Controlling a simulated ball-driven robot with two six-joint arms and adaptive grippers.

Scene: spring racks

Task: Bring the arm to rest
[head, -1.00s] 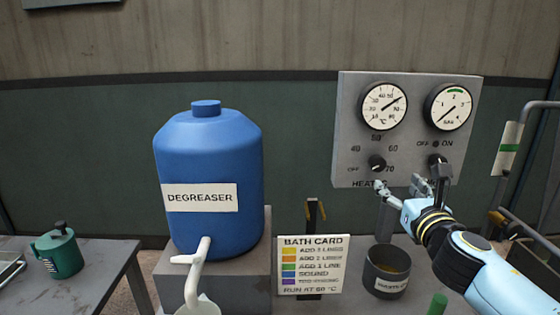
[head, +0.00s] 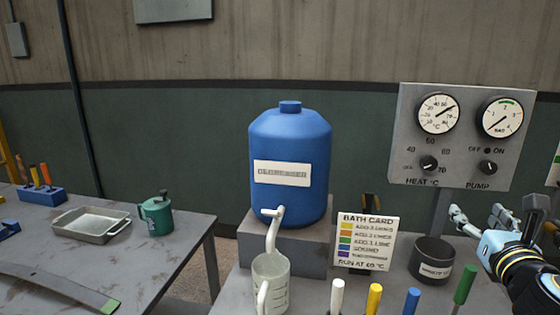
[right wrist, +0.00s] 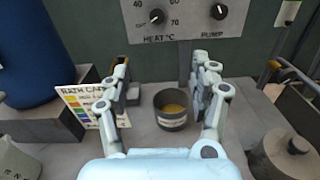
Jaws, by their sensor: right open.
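My right gripper (head: 478,214) is open and empty at the right of the head view, in front of and below the grey control panel (head: 408,150). In the right wrist view its two fingers (right wrist: 162,95) are spread apart, with a dark round pot (right wrist: 172,122) seen between and beyond them. The panel's heat knob (head: 428,164) and pump knob (head: 488,167) are clear of the fingers. The right forearm runs out at the right edge. My left gripper is not in view.
A blue degreaser drum (head: 290,150) stands on a grey block, its tap above a clear jug (head: 270,282). A bath card (head: 367,243) and several coloured handles, one of them green (head: 466,284), stand nearby. A side table (head: 190,245) holds a tray (head: 91,225) and green can (head: 157,215).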

